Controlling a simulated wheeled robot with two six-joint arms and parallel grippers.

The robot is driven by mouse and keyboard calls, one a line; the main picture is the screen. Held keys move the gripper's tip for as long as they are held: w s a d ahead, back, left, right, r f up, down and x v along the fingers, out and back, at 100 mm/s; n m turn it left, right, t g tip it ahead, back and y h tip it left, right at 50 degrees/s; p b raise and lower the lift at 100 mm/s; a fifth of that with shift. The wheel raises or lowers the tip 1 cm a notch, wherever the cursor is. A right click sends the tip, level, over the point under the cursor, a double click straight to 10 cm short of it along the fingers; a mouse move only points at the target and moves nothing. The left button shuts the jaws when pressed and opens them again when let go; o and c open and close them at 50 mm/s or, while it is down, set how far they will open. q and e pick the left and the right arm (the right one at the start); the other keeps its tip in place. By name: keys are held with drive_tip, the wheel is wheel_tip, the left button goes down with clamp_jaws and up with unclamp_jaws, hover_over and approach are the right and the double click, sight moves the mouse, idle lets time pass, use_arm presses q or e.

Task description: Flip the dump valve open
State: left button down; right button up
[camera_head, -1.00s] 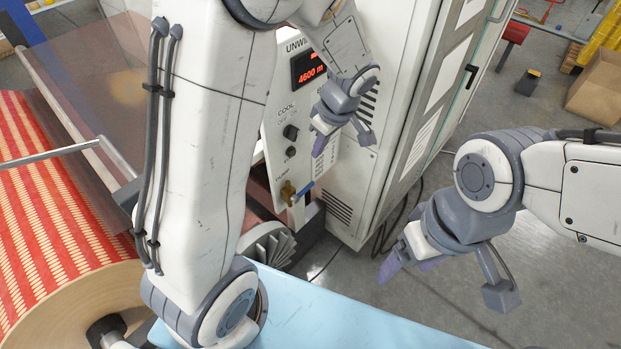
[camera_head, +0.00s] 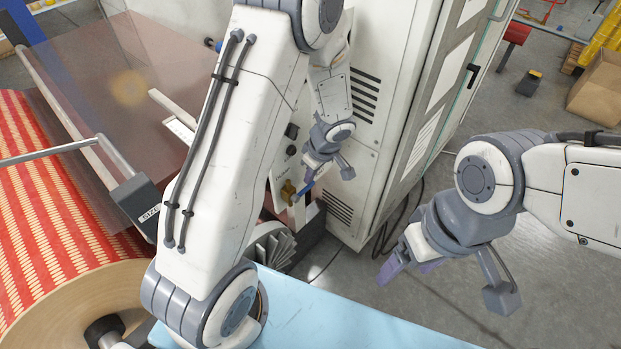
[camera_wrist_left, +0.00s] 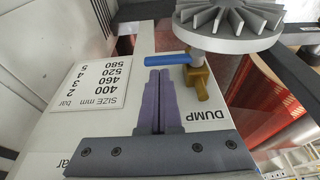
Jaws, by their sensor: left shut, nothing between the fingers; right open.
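The dump valve has a brass body (camera_wrist_left: 197,82) with a blue lever (camera_wrist_left: 168,60), beside the printed word DUMP on the white panel. In the left wrist view the lever sticks out to the left of the brass body. In the head view the brass body (camera_head: 288,193) and lever (camera_head: 306,188) show low on the panel, partly behind my gripper. My left gripper (camera_head: 310,172) is shut and empty. Its purple fingertips (camera_wrist_left: 158,74) are close by the lever; I cannot tell if they touch it. My right gripper (camera_head: 404,268) is open and empty, well to the right.
A finned grey wheel (camera_wrist_left: 224,22) is close to the valve, and also shows in the head view (camera_head: 272,247). A size and bar chart (camera_wrist_left: 95,85) is on the panel. A white cabinet (camera_head: 385,110) stands behind, and a red-patterned roll (camera_head: 50,220) at left.

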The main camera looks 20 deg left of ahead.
use_arm(q)
drive_tip(key=shift+f, duration=0.6)
drive_tip(key=shift+w, duration=0.1)
drive_tip(key=shift+d+f+g+p, duration=0.1)
drive_tip(key=shift+g+p, duration=0.2)
drive_tip(key=shift+p, duration=0.1)
